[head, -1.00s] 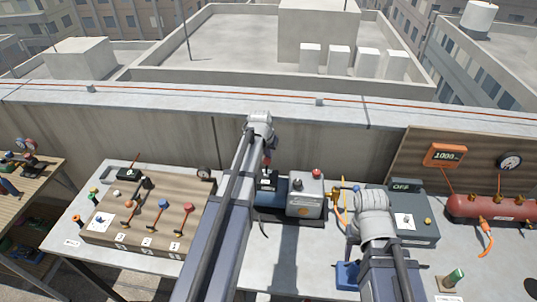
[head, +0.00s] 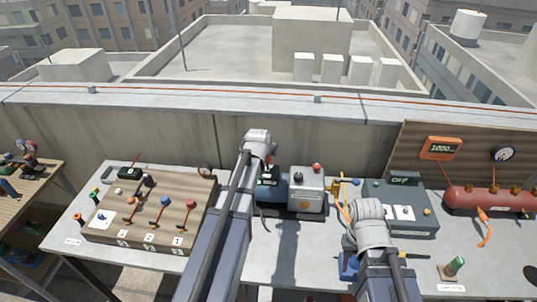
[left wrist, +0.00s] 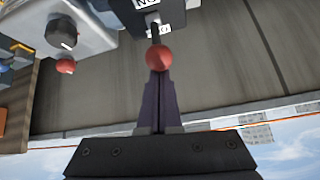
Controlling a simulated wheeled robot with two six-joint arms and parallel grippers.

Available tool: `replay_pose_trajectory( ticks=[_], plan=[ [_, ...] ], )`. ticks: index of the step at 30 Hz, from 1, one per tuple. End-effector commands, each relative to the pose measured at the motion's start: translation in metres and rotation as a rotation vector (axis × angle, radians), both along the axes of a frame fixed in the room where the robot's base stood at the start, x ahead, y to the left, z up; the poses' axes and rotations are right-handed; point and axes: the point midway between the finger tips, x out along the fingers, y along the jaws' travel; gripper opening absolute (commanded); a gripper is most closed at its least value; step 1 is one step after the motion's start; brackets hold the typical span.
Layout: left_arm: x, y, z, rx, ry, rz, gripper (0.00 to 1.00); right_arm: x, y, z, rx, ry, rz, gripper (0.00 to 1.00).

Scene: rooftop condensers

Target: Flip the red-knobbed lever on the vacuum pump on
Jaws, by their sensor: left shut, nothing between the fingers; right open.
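The vacuum pump (head: 306,192) stands on the table by the wall, with a grey body and a black switch box (head: 267,184) at its left end. In the left wrist view the lever's red ball knob (left wrist: 158,58) is at the tips of my left gripper (left wrist: 160,76). The fingers are shut with nothing between them; whether they touch the knob is unclear. White labels (left wrist: 146,3) sit by the lever, one partly covered. The lever's position is hard to tell. My right gripper (head: 366,218) is open beside the pump's right, its fingertips mostly hidden.
A wooden board (head: 130,228) with several levers lies left of my left arm. A grey box (head: 410,218) with an OFF display and a red tank (head: 490,200) stand right. A red part (left wrist: 66,66) and dark knob (left wrist: 62,33) show on the pump. The wall (head: 110,135) runs behind.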

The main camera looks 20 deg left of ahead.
Motion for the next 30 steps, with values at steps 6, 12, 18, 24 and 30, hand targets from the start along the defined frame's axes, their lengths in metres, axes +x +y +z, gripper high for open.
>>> replay_pose_trajectory(
  ticks=[6, 12, 18, 24, 30],
  plan=[
    [-0.015, -0.004, -0.002, 0.022, -0.076, 0.0, 0.0, 0.0, 0.0, -0.014, 0.0, 0.0, -0.001, 0.5],
    [-0.023, -0.006, -0.002, 0.023, -0.078, 0.0, 0.0, 0.0, 0.0, -0.015, 0.0, 0.0, -0.001, 0.5],
    [-0.028, -0.008, -0.004, 0.023, -0.077, 0.0, 0.0, 0.0, 0.0, -0.016, 0.0, 0.0, -0.001, 0.5],
    [-0.031, -0.009, -0.005, 0.022, -0.075, 0.001, 0.0, 0.0, 0.0, -0.016, 0.0, 0.0, -0.001, 0.5],
    [-0.032, -0.009, -0.005, 0.021, -0.072, 0.0, 0.0, 0.0, 0.0, -0.017, 0.0, 0.0, -0.001, 0.5]
  ],
)
